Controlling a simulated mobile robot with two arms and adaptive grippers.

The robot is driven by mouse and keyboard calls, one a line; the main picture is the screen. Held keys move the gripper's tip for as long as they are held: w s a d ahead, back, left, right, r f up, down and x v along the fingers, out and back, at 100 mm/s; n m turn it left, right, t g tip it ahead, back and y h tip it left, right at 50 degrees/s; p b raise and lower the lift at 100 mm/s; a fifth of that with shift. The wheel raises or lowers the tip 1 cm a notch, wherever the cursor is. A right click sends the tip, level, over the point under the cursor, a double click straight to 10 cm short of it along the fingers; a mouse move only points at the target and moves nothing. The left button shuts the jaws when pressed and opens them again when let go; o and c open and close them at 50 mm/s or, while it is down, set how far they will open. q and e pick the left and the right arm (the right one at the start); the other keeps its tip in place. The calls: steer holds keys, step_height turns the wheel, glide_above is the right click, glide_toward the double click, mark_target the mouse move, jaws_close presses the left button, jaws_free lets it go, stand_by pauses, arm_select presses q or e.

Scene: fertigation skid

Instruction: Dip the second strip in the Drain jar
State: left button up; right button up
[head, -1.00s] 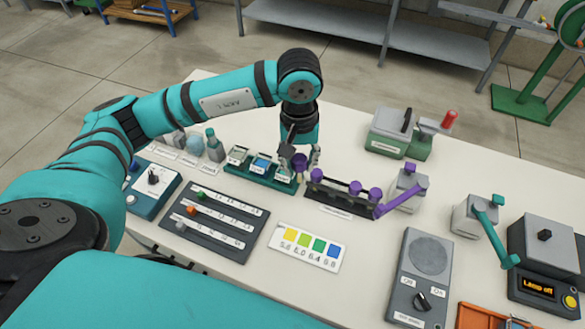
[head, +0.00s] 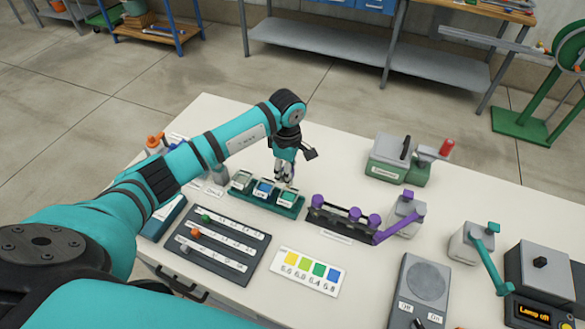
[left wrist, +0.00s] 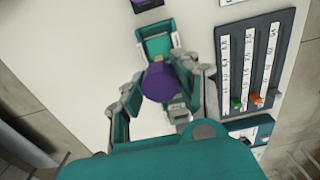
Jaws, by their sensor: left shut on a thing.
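My left gripper (head: 285,173) is at the back right of the teal jar rack (head: 262,204), beside the middle and right jars. In the left wrist view it (left wrist: 160,88) is shut on a purple strip grip (left wrist: 160,82). The strip below the grip is hidden, so I cannot tell whether it is in a jar. The rack holds a left jar (head: 241,180), a middle jar with blue (head: 264,187) and a right jar with green (head: 287,196). Their labels are too small to read. My right gripper is not in view.
A black strip rack (head: 335,219) with several purple grips stands right of the jars. A dark slider panel (head: 216,243) and a colour chart (head: 308,271) lie in front. A green-and-grey device (head: 390,158) stands behind. The table behind the jars looks clear.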

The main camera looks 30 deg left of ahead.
mark_target(288, 187)
arm_select(q)
steer(key=shift+f+b, duration=0.65)
steer(key=shift+f, duration=0.55)
step_height(288, 187, down, 5)
steer(key=b, duration=0.5)
steer(key=shift+f, duration=0.35)
steer(key=shift+s, duration=0.1)
steer(key=shift+s+d+f, duration=0.1)
steer(key=shift+s+f, duration=0.1)
steer(key=shift+w+r+p, duration=0.15)
steer(key=shift+r+p, duration=0.2)
steer(key=shift+r, duration=0.25)
steer(key=shift+w+r+p, duration=0.15)
steer(key=shift+r+p, duration=0.2)
steer(key=shift+r, duration=0.25)
steer(key=shift+r+p, duration=1.8)
steer(key=shift+r, duration=1.5)
